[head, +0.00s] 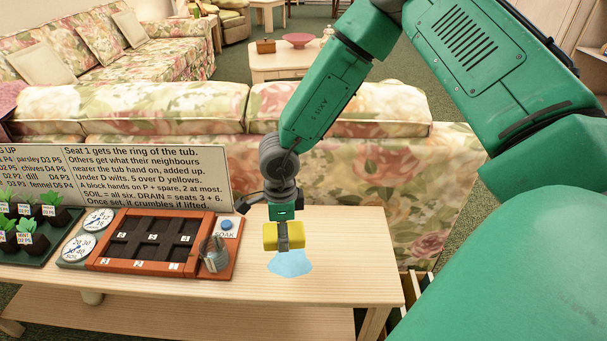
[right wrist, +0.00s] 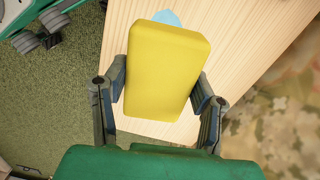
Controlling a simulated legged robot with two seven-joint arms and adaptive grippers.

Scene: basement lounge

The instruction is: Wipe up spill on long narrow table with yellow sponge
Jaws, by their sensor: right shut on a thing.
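The yellow sponge (head: 291,239) is held by my right gripper (head: 284,228) over the long narrow table (head: 340,285). In the right wrist view the sponge (right wrist: 166,68) sits between the two fingers of the right gripper (right wrist: 158,95). The light blue spill (head: 290,263) lies on the table just below the sponge in the head view. In the right wrist view the spill (right wrist: 167,17) shows beyond the sponge, partly hidden by it. I cannot tell whether the sponge touches the table. My left gripper does not clearly show in the head view.
A text board (head: 145,180), dials (head: 98,220) and potted seedlings (head: 28,225) are further left. A floral sofa (head: 400,185) backs the table. The table's right end is clear.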

